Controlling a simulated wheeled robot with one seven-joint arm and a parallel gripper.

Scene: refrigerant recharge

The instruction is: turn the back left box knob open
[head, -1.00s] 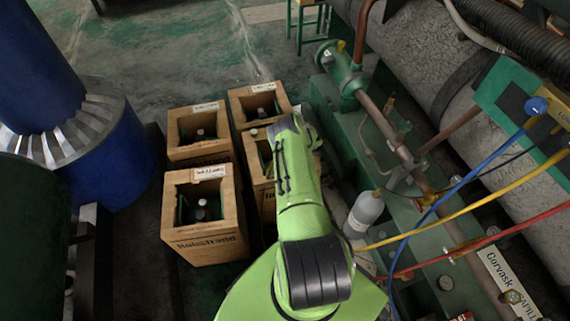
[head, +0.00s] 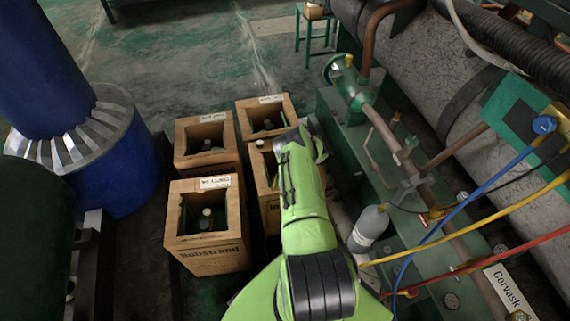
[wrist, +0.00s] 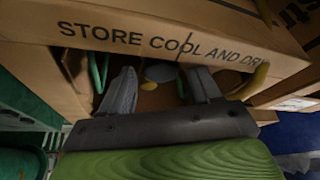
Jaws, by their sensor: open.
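The back left box (head: 181,147) is an open-topped cardboard box with a white label on its rim. A small pale knob (head: 207,143) shows dimly down inside it. My gripper is hidden in the head view behind my green arm, which reaches over the front right box (head: 268,212). In the wrist view my gripper (wrist: 162,88) is open, its two grey fingers pointing into a cardboard box (wrist: 185,35) printed "STORE COOL AND DRY". A dull rounded thing (wrist: 163,72) shows between the fingertips. I cannot tell whether they touch it or which box this is.
The front left box (head: 208,260) and back right box (head: 266,103) stand close by. A blue column (head: 110,160) is at the left. Green machinery with pipes, a grey bottle (head: 369,226) and blue, yellow and red hoses (head: 470,222) crowd the right. Open floor lies behind the boxes.

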